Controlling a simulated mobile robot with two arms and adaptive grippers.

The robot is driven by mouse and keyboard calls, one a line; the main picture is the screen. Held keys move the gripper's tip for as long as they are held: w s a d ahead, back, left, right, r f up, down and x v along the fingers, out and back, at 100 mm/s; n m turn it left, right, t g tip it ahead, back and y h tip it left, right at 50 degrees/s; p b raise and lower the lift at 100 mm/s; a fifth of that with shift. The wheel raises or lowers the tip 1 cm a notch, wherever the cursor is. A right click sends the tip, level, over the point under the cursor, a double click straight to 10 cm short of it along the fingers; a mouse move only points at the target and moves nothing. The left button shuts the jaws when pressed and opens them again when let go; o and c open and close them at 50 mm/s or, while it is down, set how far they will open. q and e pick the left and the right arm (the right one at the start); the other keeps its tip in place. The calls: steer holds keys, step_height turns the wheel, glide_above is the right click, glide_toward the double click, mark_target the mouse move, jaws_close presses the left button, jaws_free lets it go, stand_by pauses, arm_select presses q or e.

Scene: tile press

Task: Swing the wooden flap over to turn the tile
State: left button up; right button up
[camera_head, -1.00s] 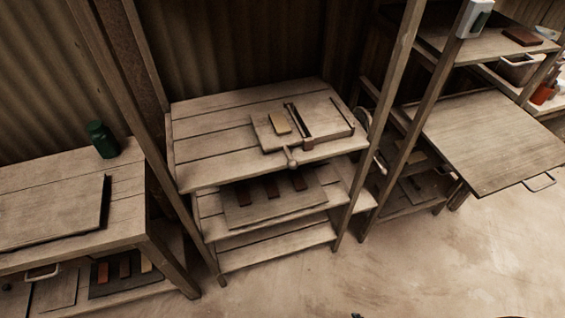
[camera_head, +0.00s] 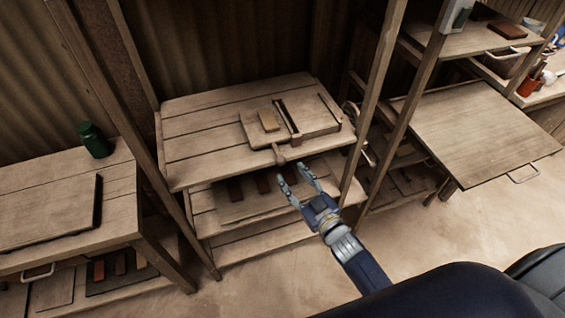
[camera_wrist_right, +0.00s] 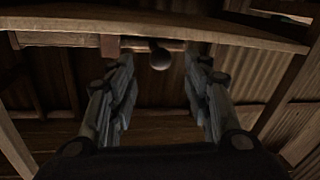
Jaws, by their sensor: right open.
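The tile press (camera_head: 310,128) lies on the top of the wooden bench. A tan tile (camera_head: 268,120) sits on its left part. The wooden flap appears to be the board framed by dark strips right of the tile; I cannot tell its exact edges. A handle with a round knob (camera_head: 280,158) sticks out over the bench's front edge. My right gripper (camera_head: 297,176) is open and empty, just in front of and below the knob. In the right wrist view the knob (camera_wrist_right: 160,60) shows ahead between the open fingers (camera_wrist_right: 160,90), apart from them. My left gripper is not in view.
Lower shelves (camera_head: 240,205) under the bench hold several dark tiles. Upright posts (camera_head: 376,95) stand at the bench's sides. A board with a metal handle (camera_head: 480,130) juts out at right.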

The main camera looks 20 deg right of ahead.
mark_target(284, 164)
steer(key=x, duration=0.6)
steer(key=shift+p, duration=0.35)
steer(key=shift+c, duration=0.3)
jaws_close()
